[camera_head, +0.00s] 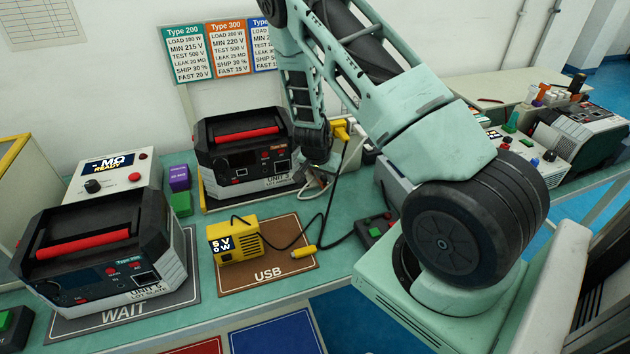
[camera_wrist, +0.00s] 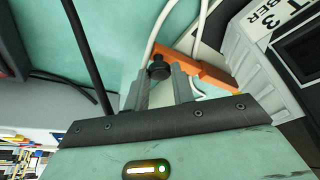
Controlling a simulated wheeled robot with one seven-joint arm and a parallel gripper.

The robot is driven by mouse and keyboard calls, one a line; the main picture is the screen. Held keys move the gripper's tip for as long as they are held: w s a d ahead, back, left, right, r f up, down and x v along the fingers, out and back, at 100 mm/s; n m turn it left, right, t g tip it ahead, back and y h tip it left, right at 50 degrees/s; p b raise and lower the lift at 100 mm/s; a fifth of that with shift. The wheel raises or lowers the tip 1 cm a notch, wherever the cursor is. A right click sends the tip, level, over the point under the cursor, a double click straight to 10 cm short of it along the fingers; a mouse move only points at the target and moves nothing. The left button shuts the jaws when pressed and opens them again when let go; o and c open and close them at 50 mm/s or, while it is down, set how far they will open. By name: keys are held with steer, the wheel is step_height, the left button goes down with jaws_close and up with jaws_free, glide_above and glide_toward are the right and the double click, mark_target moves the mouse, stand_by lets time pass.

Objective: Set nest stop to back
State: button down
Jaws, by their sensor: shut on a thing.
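In the wrist view a small black knob (camera_wrist: 158,66) stands between the fingertips of my gripper (camera_wrist: 161,80), which is shut on it. An orange bar (camera_wrist: 212,75) runs beside and behind the fingers, next to the grey-white corner of a unit marked 3. I take the knob and bar for the nest stop, but how they join is hidden by the fingers. In the head view my gripper (camera_head: 315,165) points down at the right side of the dark Unit 3 (camera_head: 240,150); its fingertips and the knob cannot be made out there.
White cables (camera_head: 318,185) lie close to my gripper, with a yellow plug (camera_head: 341,130) above them. A yellow USB meter (camera_head: 235,242) with a black cable sits on the brown USB mat (camera_head: 270,280). Another unit (camera_head: 100,240) stands on the WAIT mat at left.

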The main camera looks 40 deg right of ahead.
steer(key=shift+s+d, duration=0.25)
steer(key=shift+d, duration=0.25)
steer(key=shift+s+d, duration=0.2)
steer(key=shift+d, duration=0.25)
steer(key=c, duration=1.2)
jaws_free()
steer(key=shift+r, duration=0.1)
steer(key=shift+a+r, duration=0.15)
steer(key=shift+r, duration=0.05)
steer(key=p+v, duration=0.1)
steer(key=v, duration=1.6)
steer(key=shift+s+p, duration=0.1)
steer(key=shift+p, duration=0.3)
steer(key=shift+f, duration=0.1)
